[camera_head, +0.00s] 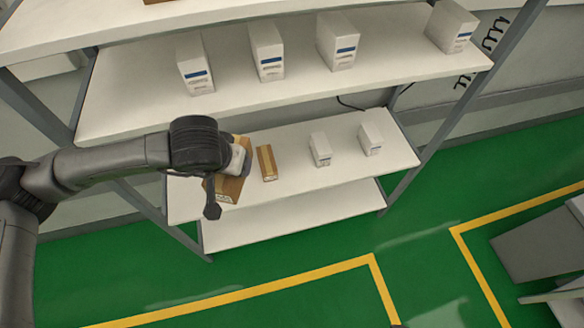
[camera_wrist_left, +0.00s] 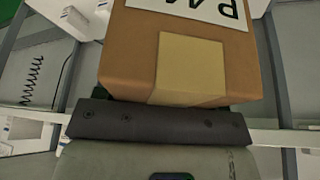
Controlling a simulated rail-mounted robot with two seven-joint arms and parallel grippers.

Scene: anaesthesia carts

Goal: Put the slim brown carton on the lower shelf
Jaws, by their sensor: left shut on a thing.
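My left gripper (camera_head: 236,160) is shut on a brown carton (camera_head: 229,188). In the left wrist view this carton (camera_wrist_left: 180,65) fills the top middle, with a tape strip and a white printed label. In the head view the wrist hides part of it. It overlaps the left end of a lower white shelf (camera_head: 290,149); I cannot tell whether it touches the shelf. A second, narrow brown carton (camera_head: 266,162) stands upright on that shelf, just right of the gripper. My right gripper is not in view.
Two small white boxes (camera_head: 320,149) (camera_head: 370,138) stand further right on that shelf. A bottom shelf (camera_head: 300,217) below looks bare where visible. The shelf above (camera_head: 290,90) holds several white boxes. A grey rack post (camera_head: 160,215) stands near my arm.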

